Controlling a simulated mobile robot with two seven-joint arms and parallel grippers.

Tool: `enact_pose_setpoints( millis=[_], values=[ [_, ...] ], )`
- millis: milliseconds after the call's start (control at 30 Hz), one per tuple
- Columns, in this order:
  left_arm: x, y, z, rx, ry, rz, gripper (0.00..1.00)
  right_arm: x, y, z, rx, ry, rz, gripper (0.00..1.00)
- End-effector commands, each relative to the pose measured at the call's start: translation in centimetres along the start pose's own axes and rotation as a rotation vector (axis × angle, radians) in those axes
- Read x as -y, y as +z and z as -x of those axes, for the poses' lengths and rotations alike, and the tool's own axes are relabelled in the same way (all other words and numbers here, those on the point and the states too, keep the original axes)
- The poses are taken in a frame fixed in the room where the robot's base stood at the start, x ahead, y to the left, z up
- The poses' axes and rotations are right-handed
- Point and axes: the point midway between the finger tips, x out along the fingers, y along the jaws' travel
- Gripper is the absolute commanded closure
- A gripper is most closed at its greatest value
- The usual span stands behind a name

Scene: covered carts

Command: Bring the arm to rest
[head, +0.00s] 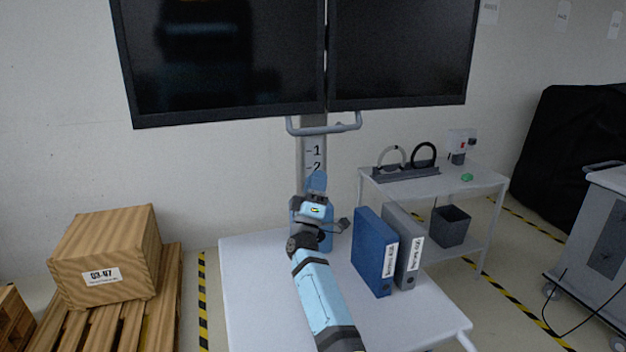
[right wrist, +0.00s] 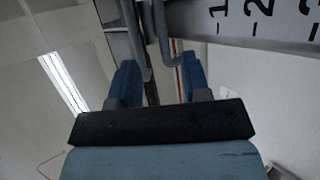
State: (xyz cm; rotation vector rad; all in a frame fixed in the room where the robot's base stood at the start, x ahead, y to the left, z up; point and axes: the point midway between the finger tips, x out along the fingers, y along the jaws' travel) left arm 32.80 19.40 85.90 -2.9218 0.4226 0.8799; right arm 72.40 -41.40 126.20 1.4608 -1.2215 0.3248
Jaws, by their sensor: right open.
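My right arm (head: 322,295) reaches up from the bottom of the head view over the white cart top. My right gripper (head: 316,182) is at its far end, in front of the grey monitor column (head: 313,150) and below the handle (head: 325,128). In the right wrist view the two blue fingers of the gripper (right wrist: 159,75) stand apart with nothing held between them. The grey handle tube (right wrist: 165,40) shows beyond them; whether it touches a finger I cannot tell. My left gripper is not in view.
The white cart (head: 250,300) carries a blue binder (head: 372,250) and a grey binder (head: 404,245) right of my arm. Two dark monitors (head: 225,60) hang above. A shelf cart (head: 440,185) stands at right, a wooden crate (head: 105,255) at left. The cart's left side is bare.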

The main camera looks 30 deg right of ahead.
Motion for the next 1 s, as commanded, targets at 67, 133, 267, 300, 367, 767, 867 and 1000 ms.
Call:
enact_pose_setpoints(
  millis=[67,133,267,300,367,767,867,1000],
  values=[
    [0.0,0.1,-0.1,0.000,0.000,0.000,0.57,0.1,0.1,0.1,0.000,0.000,0.000,0.56],
    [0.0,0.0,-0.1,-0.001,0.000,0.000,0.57,0.1,0.2,0.1,0.000,0.000,0.000,0.56],
    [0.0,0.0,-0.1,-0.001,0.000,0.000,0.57,0.1,0.2,0.1,0.000,0.000,0.000,0.56],
    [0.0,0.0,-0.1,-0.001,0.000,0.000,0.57,0.1,0.2,0.1,0.000,0.000,0.000,0.56],
    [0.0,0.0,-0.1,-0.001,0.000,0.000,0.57,0.1,0.2,0.1,0.000,0.000,0.000,0.56],
    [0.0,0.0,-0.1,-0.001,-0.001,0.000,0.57,0.4,0.2,1.3,-0.052,-0.058,-0.043,0.56],
    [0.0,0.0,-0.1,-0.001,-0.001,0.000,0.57,0.9,0.2,4.0,-0.148,-0.197,-0.138,0.56],
    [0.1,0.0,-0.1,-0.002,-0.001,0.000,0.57,1.3,0.2,10.5,-0.270,-0.532,-0.318,0.56]
  ],
)
